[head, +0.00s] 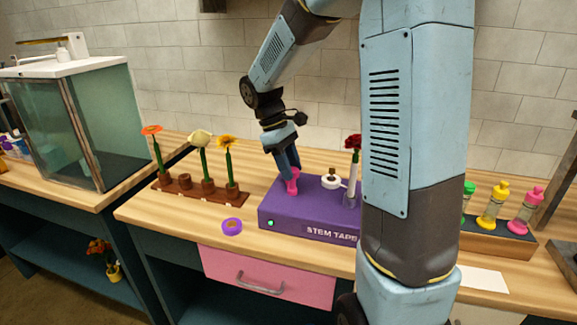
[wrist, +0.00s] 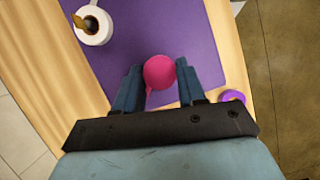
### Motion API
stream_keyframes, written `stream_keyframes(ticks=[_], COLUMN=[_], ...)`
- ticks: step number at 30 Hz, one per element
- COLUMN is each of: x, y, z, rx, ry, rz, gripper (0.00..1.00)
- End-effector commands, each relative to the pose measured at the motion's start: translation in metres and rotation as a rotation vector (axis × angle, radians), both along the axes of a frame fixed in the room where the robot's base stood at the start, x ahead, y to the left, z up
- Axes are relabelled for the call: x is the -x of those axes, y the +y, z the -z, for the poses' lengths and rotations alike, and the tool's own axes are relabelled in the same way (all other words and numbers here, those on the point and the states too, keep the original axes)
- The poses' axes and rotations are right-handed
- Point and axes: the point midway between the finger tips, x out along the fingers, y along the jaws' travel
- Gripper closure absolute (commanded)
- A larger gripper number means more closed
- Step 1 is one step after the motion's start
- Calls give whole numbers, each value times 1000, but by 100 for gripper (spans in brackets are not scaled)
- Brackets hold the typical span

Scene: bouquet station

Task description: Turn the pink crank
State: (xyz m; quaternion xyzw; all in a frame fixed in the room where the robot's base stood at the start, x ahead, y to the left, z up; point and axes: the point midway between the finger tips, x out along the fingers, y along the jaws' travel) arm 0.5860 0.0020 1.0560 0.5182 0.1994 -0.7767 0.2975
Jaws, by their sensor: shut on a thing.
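The pink crank (head: 292,181) stands on top of the purple stem taper box (head: 290,218), near its left end. My gripper (head: 287,172) reaches down to it from above and is shut on its upper part. In the wrist view the crank's round pink knob (wrist: 159,72) sits between the two fingers of my gripper (wrist: 160,85). A little of the crank's pink arm shows below the knob. The fingers hide part of the crank in the head view. A small green light (head: 271,223) shows on the box front.
A white tape roll (head: 331,182) and a red flower (head: 353,143) in a holder are on the box, right of the crank. A purple ring (head: 232,227) lies left of the box. A brown rack (head: 172,186) with flowers stands further left. Coloured bottles (head: 493,205) stand at right.

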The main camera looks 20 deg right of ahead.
Motion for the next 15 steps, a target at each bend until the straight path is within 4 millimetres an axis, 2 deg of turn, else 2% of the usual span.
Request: stream_keyframes(ticks=[5, 15], x=[-1, -3], y=[-1, -3], z=[-1, -1], rx=[1, 2], ry=[-3, -5], rz=[17, 326], gripper=[91, 91])
